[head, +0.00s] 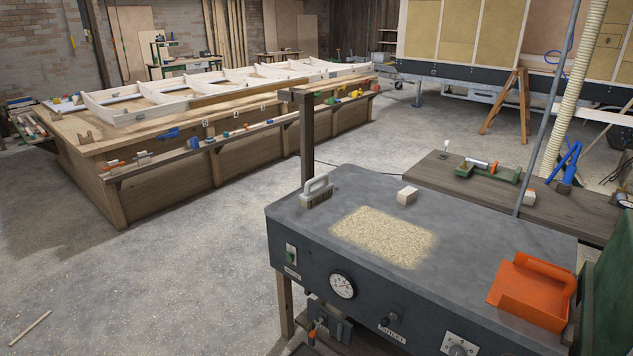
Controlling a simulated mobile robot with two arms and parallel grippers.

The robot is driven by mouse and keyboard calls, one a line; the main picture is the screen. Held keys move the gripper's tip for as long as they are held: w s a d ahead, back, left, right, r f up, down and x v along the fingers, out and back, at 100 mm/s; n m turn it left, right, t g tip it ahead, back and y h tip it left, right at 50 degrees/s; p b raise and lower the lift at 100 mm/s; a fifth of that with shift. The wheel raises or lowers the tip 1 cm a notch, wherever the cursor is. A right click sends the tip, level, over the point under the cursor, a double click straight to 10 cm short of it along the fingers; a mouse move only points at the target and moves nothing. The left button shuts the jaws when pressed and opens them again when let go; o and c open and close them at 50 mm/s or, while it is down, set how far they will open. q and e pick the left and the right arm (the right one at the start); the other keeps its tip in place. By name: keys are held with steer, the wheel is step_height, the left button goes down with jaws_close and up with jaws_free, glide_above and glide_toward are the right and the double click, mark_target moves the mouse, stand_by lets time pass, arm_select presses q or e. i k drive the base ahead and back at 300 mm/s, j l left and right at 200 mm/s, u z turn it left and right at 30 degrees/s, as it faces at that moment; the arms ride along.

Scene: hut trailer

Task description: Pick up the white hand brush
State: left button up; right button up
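The white hand brush (317,190) stands on the grey machine top (460,238), near its far left edge. Its light loop handle is uppermost and its dark bristles face down onto the surface. A patch of sawdust (383,236) lies to the right of and nearer than the brush. An orange dustpan (533,290) rests at the right end of the same top. Neither of my grippers shows in the head view.
A small wooden block (407,195) sits behind the sawdust. A dark post (306,140) rises just behind the brush. A long wooden workbench (140,180) stands at the back left. A low dark table (440,180) lies behind right. The concrete floor at left is mostly clear, with a stick (30,328).

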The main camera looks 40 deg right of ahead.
mark_target(310, 196)
steer(key=i+z, duration=0.3)
steer(key=z, duration=0.15)
steer(key=i+j+z, duration=0.2)
steer(key=z, duration=0.2)
steer(key=i+j+z, duration=0.25)
steer(key=z, duration=0.2)
steer(key=i+j+z, duration=0.3)
steer(key=z, duration=0.15)
steer(key=i+j+z, duration=0.15)
steer(key=j+z, duration=0.3)
